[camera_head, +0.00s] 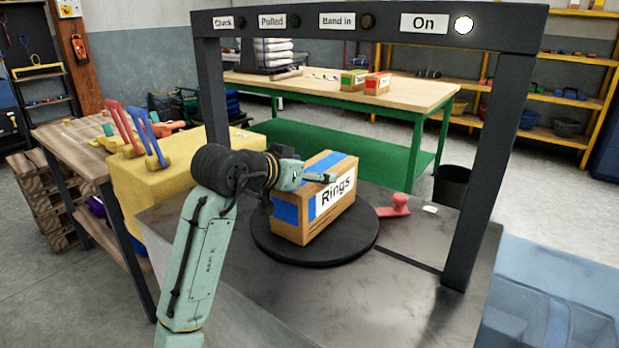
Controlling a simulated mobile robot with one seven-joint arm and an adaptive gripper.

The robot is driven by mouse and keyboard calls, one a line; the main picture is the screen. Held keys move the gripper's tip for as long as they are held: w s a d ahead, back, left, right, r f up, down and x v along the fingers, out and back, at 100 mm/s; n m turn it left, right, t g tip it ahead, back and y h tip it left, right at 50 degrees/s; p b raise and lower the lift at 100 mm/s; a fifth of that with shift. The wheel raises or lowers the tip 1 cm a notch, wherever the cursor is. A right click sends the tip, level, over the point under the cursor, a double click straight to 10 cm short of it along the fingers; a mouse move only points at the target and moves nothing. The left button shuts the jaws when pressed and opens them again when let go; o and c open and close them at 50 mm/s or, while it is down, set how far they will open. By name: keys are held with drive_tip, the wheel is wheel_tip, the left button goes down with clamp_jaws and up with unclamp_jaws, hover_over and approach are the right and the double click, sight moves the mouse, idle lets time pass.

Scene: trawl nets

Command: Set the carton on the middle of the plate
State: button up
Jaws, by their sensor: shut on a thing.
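The carton (292,218) is a brown box with blue tape and a white label reading "Rings". It stands upright over the round black plate (340,250) on the grey metal bench. Its near lower edge looks to be at or just above the plate; I cannot tell whether it touches. My gripper (318,178) reaches in from the left and is shut on the carton near its top.
A dark frame (475,180) with labelled lamps spans the bench; the "On" lamp (464,25) is lit. A red-handled object (396,206) lies right of the plate. A yellow block (150,190) with red and blue handles stands left. A green table (345,95) stands behind.

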drive_tip(key=o, duration=2)
drive_tip(key=shift+c, duration=0.2)
